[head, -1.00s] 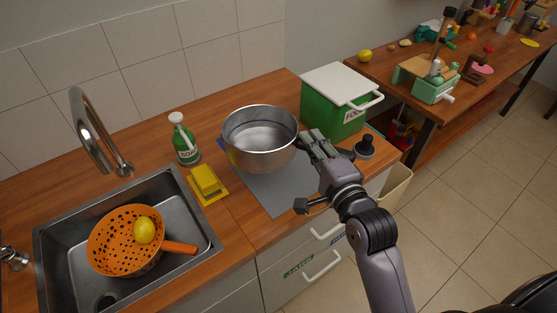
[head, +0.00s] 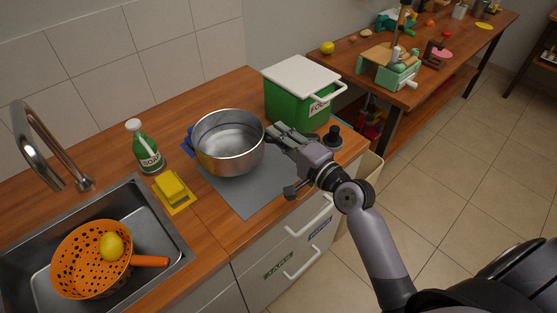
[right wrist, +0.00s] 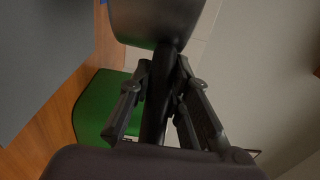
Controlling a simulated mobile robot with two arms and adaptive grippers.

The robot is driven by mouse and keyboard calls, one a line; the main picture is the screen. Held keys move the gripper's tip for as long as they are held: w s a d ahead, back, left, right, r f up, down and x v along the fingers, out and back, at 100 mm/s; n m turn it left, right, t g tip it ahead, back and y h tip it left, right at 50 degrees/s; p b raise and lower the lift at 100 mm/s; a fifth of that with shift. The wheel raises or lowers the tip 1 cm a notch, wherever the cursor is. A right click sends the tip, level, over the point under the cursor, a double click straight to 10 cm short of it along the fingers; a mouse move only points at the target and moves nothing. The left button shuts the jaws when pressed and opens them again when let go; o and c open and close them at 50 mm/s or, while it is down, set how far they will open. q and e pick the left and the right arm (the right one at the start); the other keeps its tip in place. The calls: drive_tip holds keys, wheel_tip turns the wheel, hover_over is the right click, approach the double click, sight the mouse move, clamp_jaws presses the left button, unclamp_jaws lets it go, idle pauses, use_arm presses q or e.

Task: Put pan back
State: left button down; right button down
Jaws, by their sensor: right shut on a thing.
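The pan (head: 228,157) is a deep, shiny metal pot, upright and empty, over the grey mat (head: 250,197) on the wooden counter. I cannot tell for sure whether its base touches the mat. My right gripper (head: 283,138) reaches in from the right and is shut on the pan's dark handle. In the right wrist view the dark handle (right wrist: 155,110) runs between the two fingers, and the pan's underside (right wrist: 155,20) shows at the top. My left gripper is not in view.
A green bin with a white lid (head: 297,100) stands close behind the gripper. A black knobbed object (head: 332,137) is to its right. A soap bottle (head: 145,147), a yellow sponge (head: 172,188) and the sink with an orange colander (head: 92,260) are to the left.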

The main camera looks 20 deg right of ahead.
wheel_tip(320, 180, down, 3)
drive_tip(key=shift+r+b, duration=0.15)
drive_tip(key=shift+b, duration=0.15)
wheel_tip(320, 180, down, 4)
drive_tip(key=shift+b, duration=0.8)
drive_tip(key=c, duration=1.9)
unclamp_jaws()
drive_tip(key=shift+f, duration=0.2)
drive_tip(key=o, duration=0.4)
drive_tip(key=shift+r, duration=0.1)
